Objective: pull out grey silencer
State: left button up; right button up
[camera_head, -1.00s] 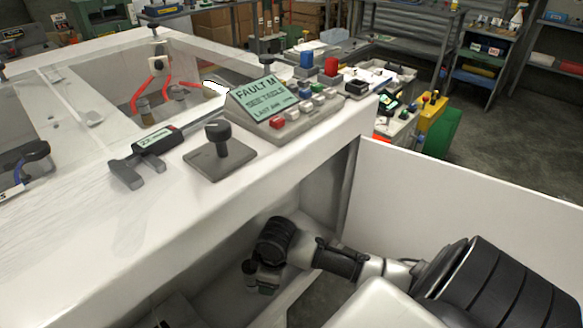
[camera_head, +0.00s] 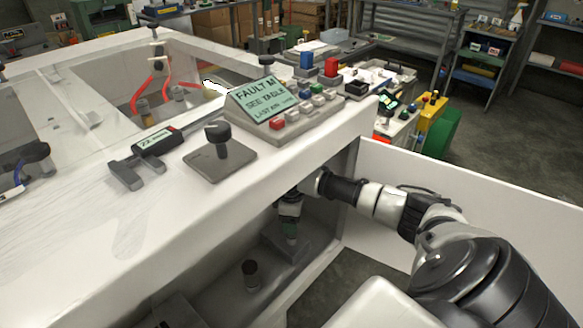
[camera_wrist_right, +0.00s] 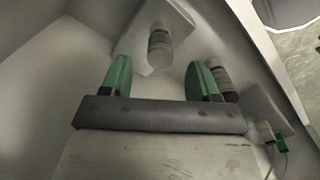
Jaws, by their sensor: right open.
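A grey ribbed cylinder (camera_wrist_right: 160,48), silencer-like, stands on a pale mount beyond the gap between the fingers. A second grey cylinder (camera_wrist_right: 223,78) is close beside the right finger; I cannot tell whether they touch. In the head view a dark grey cylinder (camera_head: 251,274) stands left of the gripper. My left gripper is not in view.
The white bench top (camera_head: 110,240) overhangs the compartment. On it are a joystick (camera_head: 217,140), a display box (camera_head: 262,105) with buttons, and a digital caliper-like tool (camera_head: 150,150). A white panel (camera_head: 470,200) stands on the right. A small connector with wires (camera_wrist_right: 272,140) is at the wrist view's right.

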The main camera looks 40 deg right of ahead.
jog(key=shift+f, duration=1.9)
jog(key=shift+c, duration=0.4)
jog(key=c, duration=0.9)
jog(key=shift+w+r+p, duration=0.15)
jog(key=shift+r+p, duration=0.35)
jog(key=shift+p, duration=0.2)
jog(key=shift+c, duration=0.2)
jog(key=shift+r+p, duration=1.85)
jog(key=shift+p, duration=0.5)
